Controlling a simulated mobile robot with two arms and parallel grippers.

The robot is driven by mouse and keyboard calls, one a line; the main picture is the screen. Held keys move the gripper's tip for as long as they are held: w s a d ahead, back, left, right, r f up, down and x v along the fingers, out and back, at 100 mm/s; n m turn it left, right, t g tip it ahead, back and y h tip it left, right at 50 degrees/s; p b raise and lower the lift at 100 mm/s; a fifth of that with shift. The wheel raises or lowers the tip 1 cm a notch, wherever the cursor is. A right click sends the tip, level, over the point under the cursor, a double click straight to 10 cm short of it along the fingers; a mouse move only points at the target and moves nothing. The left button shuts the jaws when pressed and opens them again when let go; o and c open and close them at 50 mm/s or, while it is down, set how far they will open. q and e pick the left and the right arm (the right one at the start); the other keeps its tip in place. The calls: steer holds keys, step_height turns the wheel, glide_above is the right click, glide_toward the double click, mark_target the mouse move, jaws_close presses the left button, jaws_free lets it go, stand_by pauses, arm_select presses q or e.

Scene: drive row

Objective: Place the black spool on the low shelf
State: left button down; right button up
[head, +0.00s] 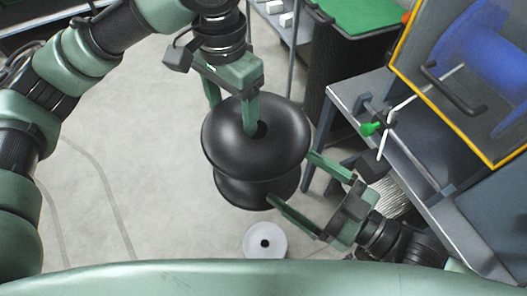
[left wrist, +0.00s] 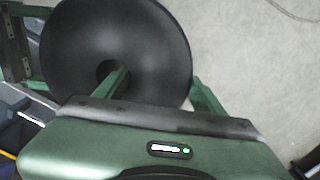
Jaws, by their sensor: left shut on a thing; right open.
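The black spool (head: 230,140) is upright in the head view, with its wide upper flange towards the camera and a hole in its middle. My left gripper (head: 232,112) is shut on the spool's upper part, one finger in the hole and the other outside the flange. The left wrist view shows the flange (left wrist: 150,45) between the same fingers. My right gripper (head: 292,177) is open at the spool's right side, its fingers beside the waist and lower flange; contact is unclear. I cannot tell which surface is the low shelf.
A grey bench (head: 350,95) stands at the right, near a yellow-edged panel (head: 395,62) and a blue spool (head: 470,55). A green-topped surface (head: 365,15) and a rack with white blocks (head: 285,18) are at the back. A pale round piece (head: 275,232) lies below the spool. Floor at left is clear.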

mark_target(260, 154)
steer(key=x, duration=0.9)
steer(key=shift+w+a, duration=0.1)
steer(key=c, duration=1.6)
arm_select(q)
steer(key=shift+c, duration=0.6)
jaws_free()
arm_select(e)
steer(key=shift+r, duration=0.1)
steer(key=c, duration=0.4)
